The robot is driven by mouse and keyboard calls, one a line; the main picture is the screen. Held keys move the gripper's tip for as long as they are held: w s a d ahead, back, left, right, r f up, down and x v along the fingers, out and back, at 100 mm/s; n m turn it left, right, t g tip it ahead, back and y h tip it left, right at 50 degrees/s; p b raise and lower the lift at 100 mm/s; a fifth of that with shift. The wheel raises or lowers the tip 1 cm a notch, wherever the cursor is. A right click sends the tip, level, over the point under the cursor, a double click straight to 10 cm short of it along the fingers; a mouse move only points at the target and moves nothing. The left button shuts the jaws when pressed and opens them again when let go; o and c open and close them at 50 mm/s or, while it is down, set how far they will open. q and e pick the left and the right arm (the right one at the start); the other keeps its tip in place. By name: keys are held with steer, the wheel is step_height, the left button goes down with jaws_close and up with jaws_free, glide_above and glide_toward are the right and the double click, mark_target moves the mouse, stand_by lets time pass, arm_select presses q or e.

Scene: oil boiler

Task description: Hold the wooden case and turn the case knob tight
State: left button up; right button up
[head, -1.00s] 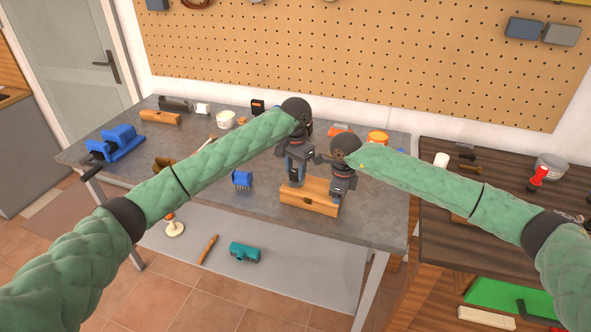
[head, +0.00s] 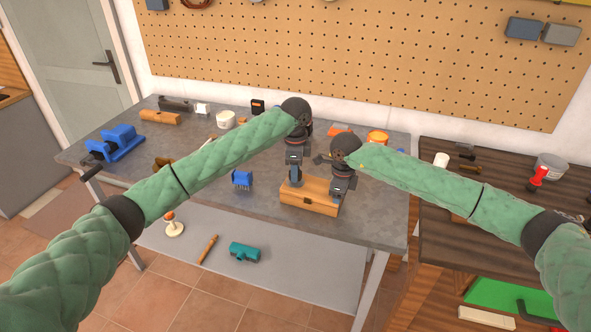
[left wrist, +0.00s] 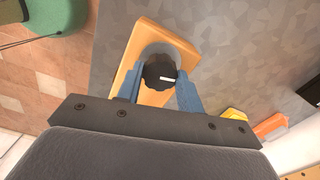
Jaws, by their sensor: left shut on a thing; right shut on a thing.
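The wooden case (head: 308,201) is a light brown box with a dark latch on its front, lying on the grey workbench. My left gripper (head: 295,183) points down at the case's left end. In the left wrist view, the black round knob (left wrist: 159,73) with a white mark sits on the case (left wrist: 150,97) between my left gripper's two blue fingers, which are closed on it. My right gripper (head: 341,195) is shut on the right end of the case. The knob is hidden in the head view.
A blue vise (head: 122,142) and a wooden block (head: 160,117) are further left. Orange items (head: 377,137) stand behind. The bench's front edge is close to the case.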

arm_select(q)
steer(key=shift+a+m, duration=0.1)
steer(key=shift+m, duration=1.4)
steer(key=o, duration=1)
steer(key=shift+r, duration=0.1)
step_height(320, 180, up, 12)
arm_select(e)
steer(key=o, duration=1.3)
steer(key=shift+r, duration=0.1)
